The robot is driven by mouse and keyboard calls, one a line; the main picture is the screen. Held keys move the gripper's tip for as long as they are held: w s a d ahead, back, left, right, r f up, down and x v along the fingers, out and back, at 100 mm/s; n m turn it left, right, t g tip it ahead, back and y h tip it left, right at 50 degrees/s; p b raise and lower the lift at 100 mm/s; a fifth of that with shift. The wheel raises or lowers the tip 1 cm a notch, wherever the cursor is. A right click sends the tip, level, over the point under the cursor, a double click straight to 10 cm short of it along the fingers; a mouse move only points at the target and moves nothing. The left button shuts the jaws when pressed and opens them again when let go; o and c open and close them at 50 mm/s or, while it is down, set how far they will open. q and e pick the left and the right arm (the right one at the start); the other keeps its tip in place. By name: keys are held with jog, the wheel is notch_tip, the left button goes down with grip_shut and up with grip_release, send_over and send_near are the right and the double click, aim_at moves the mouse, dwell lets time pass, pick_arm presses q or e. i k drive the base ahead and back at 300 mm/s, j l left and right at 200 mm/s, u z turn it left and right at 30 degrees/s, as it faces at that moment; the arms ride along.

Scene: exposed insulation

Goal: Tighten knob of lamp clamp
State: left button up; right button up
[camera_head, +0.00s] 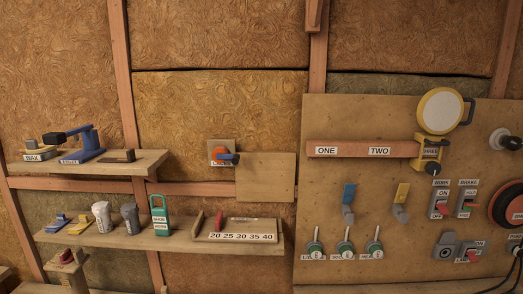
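The lamp (441,111), a round white face in a yellow rim, stands above the right end of a wooden bar (345,149). Its yellow clamp (430,152) sits around or against the bar's right end, by a partly covered label that seems to read THREE. The dark knob (433,169) is at the clamp's lower side. How tight it is cannot be told. Labels ONE and TWO on the bar are uncovered. Neither of my grippers is in view.
The bar is on a plywood board (310,200) with levers, green-based valves (344,249), switches (438,203) and a red-black wheel (508,205). A black cable (495,287) runs at lower right. Shelves (85,165) with tools are on the left. Space before the clamp looks clear.

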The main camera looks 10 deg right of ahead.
aim_at(433, 168)
jog(key=z, duration=1.6)
